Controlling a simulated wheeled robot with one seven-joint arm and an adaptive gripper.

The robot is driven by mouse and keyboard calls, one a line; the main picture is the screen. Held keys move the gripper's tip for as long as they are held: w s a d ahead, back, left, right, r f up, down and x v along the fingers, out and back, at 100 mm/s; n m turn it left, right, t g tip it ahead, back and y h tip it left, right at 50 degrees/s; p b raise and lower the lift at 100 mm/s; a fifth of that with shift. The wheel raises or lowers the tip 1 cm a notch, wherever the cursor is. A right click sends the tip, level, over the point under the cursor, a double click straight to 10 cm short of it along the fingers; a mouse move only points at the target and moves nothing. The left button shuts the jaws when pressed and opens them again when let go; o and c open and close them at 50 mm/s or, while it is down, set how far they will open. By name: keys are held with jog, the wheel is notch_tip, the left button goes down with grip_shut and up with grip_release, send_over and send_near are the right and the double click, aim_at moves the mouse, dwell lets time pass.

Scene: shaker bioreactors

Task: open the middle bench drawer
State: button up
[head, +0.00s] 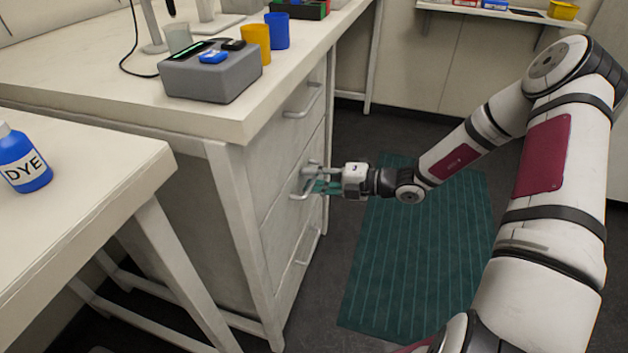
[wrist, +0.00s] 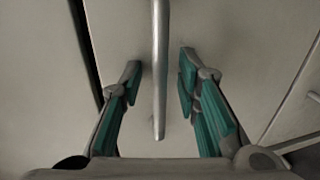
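The middle bench drawer (head: 276,210) is the second of three pale fronts under the bench and looks shut, flush with the others. Its bar handle (head: 300,194) is partly hidden by my gripper (head: 313,186) in the head view. In the wrist view the handle (wrist: 160,75) runs down between the two teal-padded fingers of my gripper (wrist: 158,85). The fingers are spread apart, with a gap to the handle on both sides. The fingertips are close to the drawer front.
The upper drawer's handle (head: 303,101) and the lower drawer's handle (head: 309,246) are above and below. A grey device (head: 212,78), a yellow cup (head: 256,42) and a blue cup (head: 277,30) stand on the bench. A dye bottle (head: 24,160) is on the left table. A green mat (head: 412,265) covers open floor.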

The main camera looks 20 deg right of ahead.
grip_shut()
jog(key=f+p+v, duration=0.3)
jog(key=p+v, duration=0.1)
jog(key=v, duration=1)
jog(key=d+f+p+v, duration=0.1)
jog(key=f+p+v, duration=0.2)
jog(key=v, duration=1.1)
jog(key=shift+s+p, duration=0.4)
jog(key=shift+p, duration=0.5)
jog(key=shift+d, duration=0.1)
grip_release()
jog(key=shift+r, duration=0.1)
